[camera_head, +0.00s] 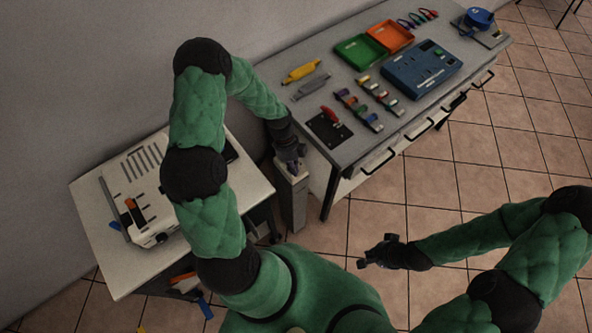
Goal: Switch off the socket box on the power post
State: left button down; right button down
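The power post (293,207) is a narrow grey upright post standing on the floor between the small white table and the long workbench. Its pale top shows just under my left gripper (291,163). The socket box at the top is mostly hidden by that gripper, and its switch cannot be made out. My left gripper points down at the post top, touching it or just above; I cannot tell which, nor whether its fingers are open. My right gripper (375,252) is out over the floor tiles, away from the post, with its fingers apart and nothing between them.
The long workbench (350,150) right of the post holds green (359,53) and orange (391,36) trays, a blue device (422,70) and a black plate with a red lever (330,118). A white machine (142,190) stands on the left table (88,215). Open floor lies right.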

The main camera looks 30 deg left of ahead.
pick_arm(q)
jog(key=shift+w+a+r, duration=0.1)
jog(key=shift+a, duration=0.05)
jog(key=shift+r+p, duration=0.55)
jog(key=shift+r, duration=0.15)
pick_arm(e)
jog(key=shift+r, duration=0.5)
